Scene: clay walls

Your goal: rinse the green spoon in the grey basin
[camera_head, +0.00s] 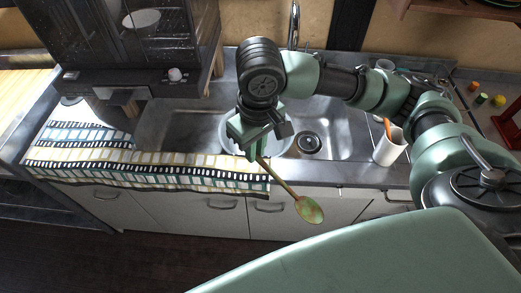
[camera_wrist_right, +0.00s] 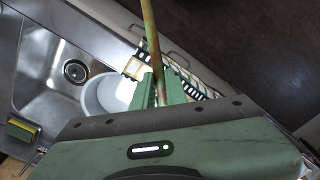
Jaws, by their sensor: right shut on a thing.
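My right gripper (camera_head: 255,152) is shut on the handle of the green spoon (camera_head: 309,209), whose bowl has brownish patches. The spoon slants down and to the right in the head view, its bowl in front of the cabinet fronts and outside the sink. In the right wrist view the handle (camera_wrist_right: 151,40) rises from between the fingers (camera_wrist_right: 160,88). The grey basin (camera_head: 282,146) sits in the sink beneath my right gripper, which hides much of it. It also shows in the right wrist view (camera_wrist_right: 90,98), left of the fingers. My left gripper is not in view.
The metal sink (camera_head: 335,130) has a drain right of the basin and a faucet (camera_head: 294,25) behind. A patterned cloth (camera_head: 130,165) drapes over the counter edge at left. A white cup (camera_head: 389,148) with an orange utensil stands at right. A sponge (camera_wrist_right: 20,130) lies near the sink.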

